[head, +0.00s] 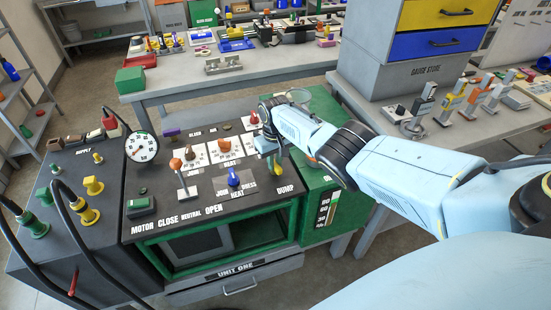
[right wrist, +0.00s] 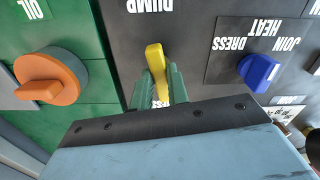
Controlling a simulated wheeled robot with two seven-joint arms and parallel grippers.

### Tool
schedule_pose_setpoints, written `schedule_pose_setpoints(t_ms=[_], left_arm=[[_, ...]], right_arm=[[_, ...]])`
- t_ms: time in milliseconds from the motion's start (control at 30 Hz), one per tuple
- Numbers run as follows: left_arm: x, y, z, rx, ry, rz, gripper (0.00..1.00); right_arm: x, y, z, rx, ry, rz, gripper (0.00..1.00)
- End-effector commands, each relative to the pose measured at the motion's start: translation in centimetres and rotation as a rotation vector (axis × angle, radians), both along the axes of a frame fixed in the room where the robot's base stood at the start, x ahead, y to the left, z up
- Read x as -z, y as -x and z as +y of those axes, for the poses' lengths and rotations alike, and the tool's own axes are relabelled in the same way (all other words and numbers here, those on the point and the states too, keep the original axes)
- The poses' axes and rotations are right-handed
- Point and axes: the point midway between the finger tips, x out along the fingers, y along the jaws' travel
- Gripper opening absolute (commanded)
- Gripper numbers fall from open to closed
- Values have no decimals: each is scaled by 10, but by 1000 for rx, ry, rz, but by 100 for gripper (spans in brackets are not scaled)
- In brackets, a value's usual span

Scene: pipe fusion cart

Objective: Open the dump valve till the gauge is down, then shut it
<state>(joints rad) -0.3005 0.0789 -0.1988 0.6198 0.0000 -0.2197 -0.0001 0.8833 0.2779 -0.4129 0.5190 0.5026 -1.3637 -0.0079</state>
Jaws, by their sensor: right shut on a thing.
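The yellow dump valve handle (head: 271,172) is at the right end of the black panel, beside the DUMP label. In the right wrist view the handle (right wrist: 155,58) stands between the green fingers of my right gripper (right wrist: 160,86), which are shut on it. Its free end points toward the DUMP label. The head view shows my right gripper (head: 269,146) over the panel, partly hidden by its own wrist. The round white gauge (head: 141,147) stands at the panel's left rear; its needle is too small to read surely. My left gripper is not in view.
A blue selector knob (head: 234,178) and an orange-knobbed lever (head: 177,165) stand left of the dump handle. An orange knob (right wrist: 48,78) labelled OIL is on the green cabinet beside it. Black hoses cross the supply side at left. A workbench (head: 300,68) stands behind.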

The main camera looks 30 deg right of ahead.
Motion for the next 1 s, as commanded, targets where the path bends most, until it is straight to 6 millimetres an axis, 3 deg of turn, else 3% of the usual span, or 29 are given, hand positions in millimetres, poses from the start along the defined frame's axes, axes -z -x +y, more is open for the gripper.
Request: schedule_pose_setpoints(t_ms=[33, 333, 867, 900, 1000], left_arm=[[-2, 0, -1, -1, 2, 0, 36], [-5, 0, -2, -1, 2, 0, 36], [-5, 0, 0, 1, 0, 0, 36], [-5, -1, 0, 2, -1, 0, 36], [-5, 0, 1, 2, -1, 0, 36]], right_arm=[[-8, -8, 4, 25, -8, -25, 0], [-7, -8, 3, 138, -6, -25, 0], [-7, -8, 1, 163, -2, -26, 0], [-7, -8, 1, 163, -2, -26, 18], [-6, -7, 1, 163, -1, -22, 31]])
